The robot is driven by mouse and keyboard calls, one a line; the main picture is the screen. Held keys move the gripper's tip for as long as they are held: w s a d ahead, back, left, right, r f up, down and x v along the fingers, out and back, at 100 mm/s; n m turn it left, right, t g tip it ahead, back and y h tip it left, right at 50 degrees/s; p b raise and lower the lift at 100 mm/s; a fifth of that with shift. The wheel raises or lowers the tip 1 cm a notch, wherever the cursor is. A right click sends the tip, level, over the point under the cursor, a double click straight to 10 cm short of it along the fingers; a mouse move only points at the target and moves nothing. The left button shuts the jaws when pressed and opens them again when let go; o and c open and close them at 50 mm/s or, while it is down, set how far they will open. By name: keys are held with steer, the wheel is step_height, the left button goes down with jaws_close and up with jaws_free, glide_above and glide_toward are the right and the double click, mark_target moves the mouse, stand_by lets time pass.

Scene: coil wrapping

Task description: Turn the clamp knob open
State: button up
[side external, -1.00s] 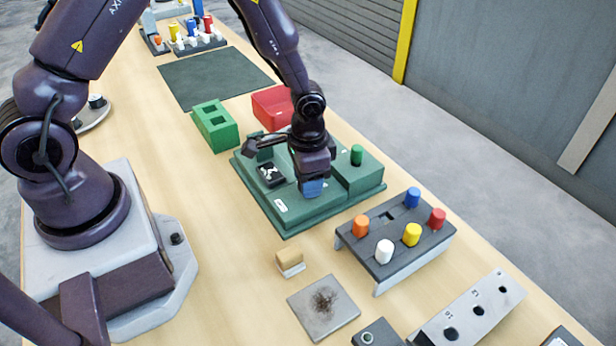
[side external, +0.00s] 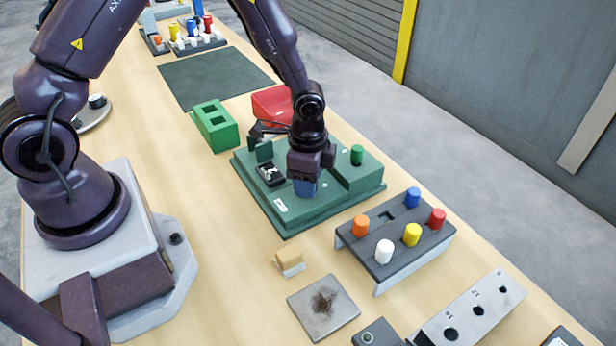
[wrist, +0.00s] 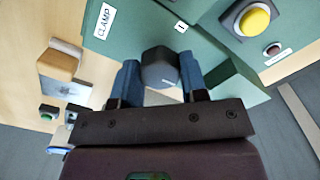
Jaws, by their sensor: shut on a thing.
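The clamp knob (wrist: 160,65) is a dark grey, many-sided knob on the green fixture (side external: 265,204). In the wrist view it sits between the two blue fingers of my gripper (wrist: 158,82). My gripper is shut on it, with a finger on each side. A white CLAMP label (wrist: 104,20) lies to its upper left, and a small label marked 1 (wrist: 181,26) lies just to its upper right. In the side view my gripper (side external: 305,188) points down onto the fixture and hides the knob.
A green box (side external: 216,127) and red bin (side external: 271,103) stand behind. A dark peg rack (side external: 412,228) stands to the right. In the wrist view a yellow button (wrist: 256,20) shows at upper right.

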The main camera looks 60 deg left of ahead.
stand_by(0.3)
steer(key=o, duration=0.9)
step_height(320, 180, up, 13)
steer(key=s+r+n+t, duration=0.2)
steer(key=s+r+n, duration=0.1)
steer(key=s+r, duration=0.2)
steer(key=s+a+r+n+t, duration=0.1)
steer(key=s+r+n, duration=0.2)
steer(key=s+r, duration=0.2)
steer(key=s+a+r+n+t, duration=0.1)
steer(key=s+r+n+t, duration=0.1)
steer(key=s+r, duration=0.4)
steer(key=shift+a+r+n+t, duration=0.25)
steer(key=shift+r+n+t, duration=0.05)
steer(key=shift+n, duration=0.3)
